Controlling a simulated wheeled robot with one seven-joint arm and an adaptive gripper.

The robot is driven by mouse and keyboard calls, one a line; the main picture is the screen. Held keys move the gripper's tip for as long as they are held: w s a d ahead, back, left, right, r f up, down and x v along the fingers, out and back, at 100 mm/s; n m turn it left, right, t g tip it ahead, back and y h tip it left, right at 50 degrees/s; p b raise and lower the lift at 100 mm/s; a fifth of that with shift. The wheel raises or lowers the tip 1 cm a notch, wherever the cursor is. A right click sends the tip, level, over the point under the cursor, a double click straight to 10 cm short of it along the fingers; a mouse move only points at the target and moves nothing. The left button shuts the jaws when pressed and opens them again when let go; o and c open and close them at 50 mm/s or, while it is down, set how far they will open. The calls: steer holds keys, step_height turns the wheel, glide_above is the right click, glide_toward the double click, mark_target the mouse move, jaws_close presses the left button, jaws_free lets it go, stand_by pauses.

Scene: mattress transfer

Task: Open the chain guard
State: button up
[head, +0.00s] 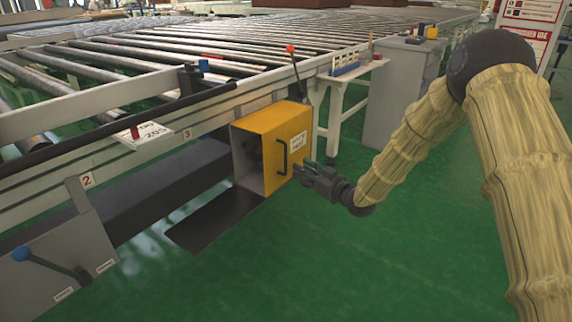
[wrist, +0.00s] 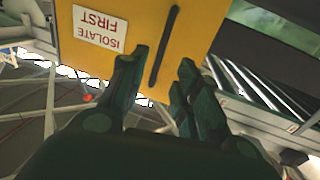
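The chain guard (head: 270,129) is a yellow box cover on the side of the roller conveyor. Its left side looks grey and open, with dark parts inside. A dark handle (head: 282,158) stands upright on its yellow face, below and left of a white label (head: 298,141). In the wrist view the yellow face (wrist: 210,25), the "ISOLATE FIRST" label (wrist: 100,28) upside down, and the handle (wrist: 164,45) show. My gripper (head: 299,168) is close to the face, right of the handle. In the wrist view its fingers (wrist: 160,75) are apart, with the handle's lower end between them; contact is not visible.
A red-knobbed lever (head: 291,62) stands behind the guard. A white side table (head: 347,82) and a grey cabinet (head: 395,90) are to the right. A blue-knobbed lever (head: 50,264) is at lower left. Green floor (head: 270,270) is clear in front.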

mark_target(286, 172)
steer(key=shift+b+x, duration=1.65)
steer(key=shift+x, duration=2.9)
jaws_close()
steer(key=shift+s, duration=0.1)
